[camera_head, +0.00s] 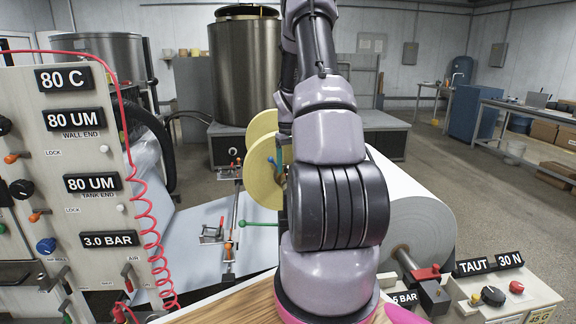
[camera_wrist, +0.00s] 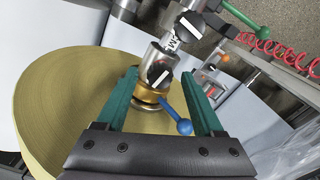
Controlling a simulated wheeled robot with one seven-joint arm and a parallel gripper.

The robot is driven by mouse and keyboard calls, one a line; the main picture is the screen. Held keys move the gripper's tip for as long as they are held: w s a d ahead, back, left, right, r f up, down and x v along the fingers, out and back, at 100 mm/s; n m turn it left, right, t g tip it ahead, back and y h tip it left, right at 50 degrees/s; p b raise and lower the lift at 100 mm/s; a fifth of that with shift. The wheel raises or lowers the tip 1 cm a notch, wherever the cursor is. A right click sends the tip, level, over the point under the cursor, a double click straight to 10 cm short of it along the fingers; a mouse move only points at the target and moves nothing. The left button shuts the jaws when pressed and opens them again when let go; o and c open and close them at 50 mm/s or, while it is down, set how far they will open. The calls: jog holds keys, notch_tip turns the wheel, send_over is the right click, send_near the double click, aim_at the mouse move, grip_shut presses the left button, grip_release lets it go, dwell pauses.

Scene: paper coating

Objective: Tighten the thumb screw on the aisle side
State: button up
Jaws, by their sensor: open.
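In the wrist view, a black thumb screw (camera_wrist: 158,74) with a white bar sits on a metal block on the shaft, between my fingers. A second black knob (camera_wrist: 189,22) with a white bar is farther up. The frames do not settle which one is on the aisle side. Below the nearer knob are a brass collar (camera_wrist: 150,93) and a blue-ball lever (camera_wrist: 178,118). My gripper (camera_wrist: 160,76) is open, its green fingers on either side of the nearer knob; contact cannot be told. In the head view my arm hides most of the gripper and the screws.
Yellow discs (camera_head: 264,173) stand beside my arm; a tan disc (camera_wrist: 60,100) fills the wrist view's left. A green-ball lever (camera_wrist: 262,32) juts out above right. A white paper roll (camera_head: 422,228) is right of my arm, a control panel (camera_head: 80,205) with red coiled hose left.

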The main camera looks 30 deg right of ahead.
grip_shut()
jog(key=m, duration=1.3)
jog(key=shift+m, duration=1.9)
